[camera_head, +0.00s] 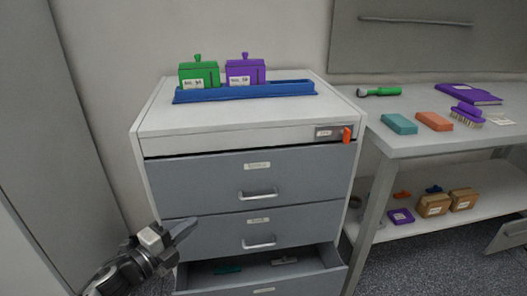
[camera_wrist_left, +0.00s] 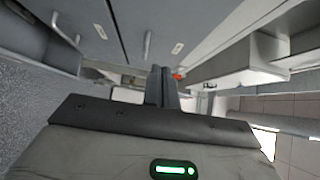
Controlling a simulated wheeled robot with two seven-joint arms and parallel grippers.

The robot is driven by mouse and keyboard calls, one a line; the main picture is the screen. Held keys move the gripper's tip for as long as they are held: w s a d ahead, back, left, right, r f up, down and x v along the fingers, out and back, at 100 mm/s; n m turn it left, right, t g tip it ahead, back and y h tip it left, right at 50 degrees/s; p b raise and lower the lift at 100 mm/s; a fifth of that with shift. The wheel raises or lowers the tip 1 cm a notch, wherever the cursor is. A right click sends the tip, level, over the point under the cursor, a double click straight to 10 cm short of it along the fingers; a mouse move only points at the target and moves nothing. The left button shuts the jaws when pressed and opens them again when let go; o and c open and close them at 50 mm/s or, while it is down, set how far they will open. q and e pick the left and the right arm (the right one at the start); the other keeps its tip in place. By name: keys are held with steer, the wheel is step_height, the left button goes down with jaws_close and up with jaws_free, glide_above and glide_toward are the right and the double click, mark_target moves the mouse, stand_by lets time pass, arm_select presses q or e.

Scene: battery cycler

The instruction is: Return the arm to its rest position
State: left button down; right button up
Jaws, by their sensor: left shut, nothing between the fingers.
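My left gripper (camera_head: 185,230) comes in from the lower left in the head view, in front of the left side of the grey drawer cabinet (camera_head: 142,118). Its fingers are shut with nothing between them. The left wrist view shows the two fingers (camera_wrist_left: 161,86) together, pointing away from the camera, with drawer fronts and handles beyond. My right gripper does not show in either view.
The cabinet's bottom drawer (camera_head: 310,281) is open, close to my left gripper, with a few small items inside. A blue tray (camera_head: 290,88) on top bears a green box (camera_head: 199,74) and a purple box (camera_head: 245,72). A workbench (camera_head: 420,143) stands at the right.

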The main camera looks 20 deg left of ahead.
arm_select(q)
steer(key=s+d+f+n+g+y+p, duration=0.1)
steer(key=s+d+f+n+g, duration=0.2)
steer(key=s+d+n, duration=0.5)
steer(key=s+d+f+n+g+y+p, duration=0.1)
steer(key=s+d+f+n+g, duration=0.2)
steer(key=s+d+n, duration=0.5)
steer(key=d+f+n, duration=0.1)
steer(key=n, duration=0.3)
steer(key=shift+s+y, duration=0.3)
steer(key=shift+y, duration=0.1)
steer(key=shift+s+a+r, duration=0.1)
